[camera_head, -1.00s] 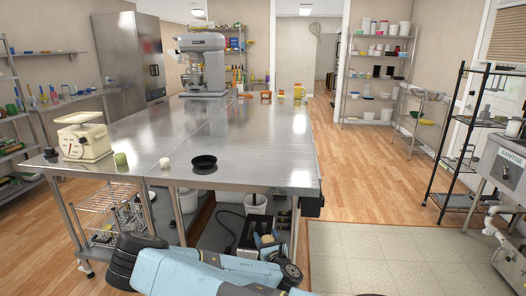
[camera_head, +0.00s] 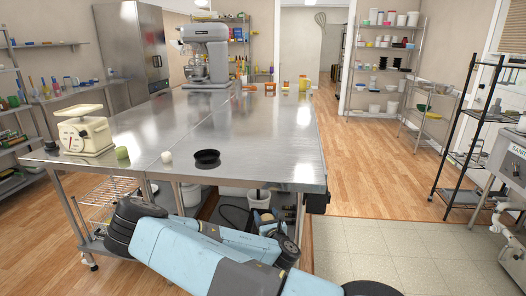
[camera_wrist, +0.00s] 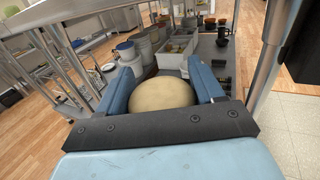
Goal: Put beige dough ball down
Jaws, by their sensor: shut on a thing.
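The beige dough ball (camera_wrist: 162,93) is held between the two blue fingers of my gripper (camera_wrist: 158,88) in the wrist view. The fingers are shut on its sides. In the head view my blue arm crosses the bottom, low in front of the steel table (camera_head: 260,150). The wrist view looks under the table.
Buckets (camera_wrist: 145,47) and bins fill the shelf below. The tabletop's middle is clear.

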